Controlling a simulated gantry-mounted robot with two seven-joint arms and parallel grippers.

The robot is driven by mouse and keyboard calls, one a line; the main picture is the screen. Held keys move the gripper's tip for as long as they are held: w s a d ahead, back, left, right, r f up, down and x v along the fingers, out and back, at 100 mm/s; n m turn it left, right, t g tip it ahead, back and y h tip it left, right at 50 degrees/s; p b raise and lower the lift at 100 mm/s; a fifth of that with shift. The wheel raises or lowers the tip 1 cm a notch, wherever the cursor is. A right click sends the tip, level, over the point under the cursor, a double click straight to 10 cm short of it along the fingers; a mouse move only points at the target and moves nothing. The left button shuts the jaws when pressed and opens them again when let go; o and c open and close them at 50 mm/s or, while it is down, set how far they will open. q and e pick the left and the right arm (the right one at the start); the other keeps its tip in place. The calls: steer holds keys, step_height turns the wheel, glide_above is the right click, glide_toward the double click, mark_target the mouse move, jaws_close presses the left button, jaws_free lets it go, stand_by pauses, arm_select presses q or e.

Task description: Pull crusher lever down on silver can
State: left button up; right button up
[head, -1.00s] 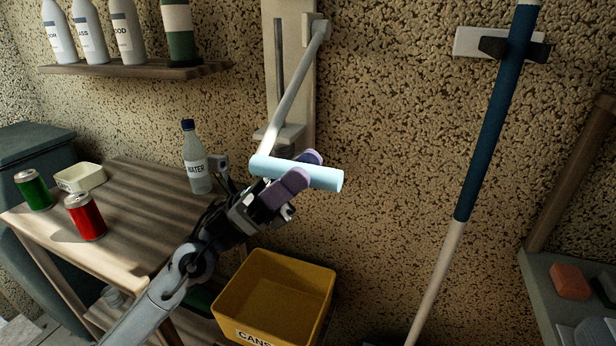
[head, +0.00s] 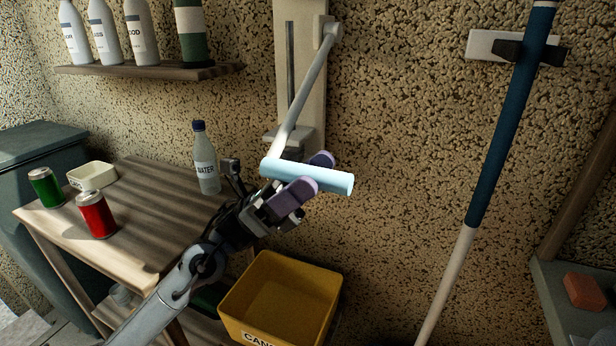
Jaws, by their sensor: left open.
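The can crusher (head: 300,70) is mounted upright on the wall, with a grey lever (head: 307,95) slanting down from its top right pivot to a light-blue crossbar handle (head: 335,182). My left gripper (head: 309,175) is open. Its purple fingers sit on either side of the handle, one in front and one behind and above; I cannot tell whether they touch it. No silver can shows clearly; the crusher's lower part is partly hidden behind the lever and handle. A red can (head: 97,215) and a green can (head: 47,188) stand on the wooden table. My right gripper is not in view.
A yellow bin (head: 236,311) labelled for cans stands below the crusher. A water bottle (head: 206,170) and a cream tray (head: 92,176) are on the table (head: 150,205). A shelf of bottles (head: 150,72) is above. A blue-and-white pole (head: 505,130) hangs at right.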

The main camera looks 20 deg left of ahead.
arm_select(q)
steer(key=p+v, duration=0.2)
steer(key=v, duration=0.8)
steer(key=shift+a+f+p, duration=0.25)
steer(key=shift+a+p, duration=0.05)
steer(key=shift+p, duration=0.1)
steer(key=shift+w, duration=0.1)
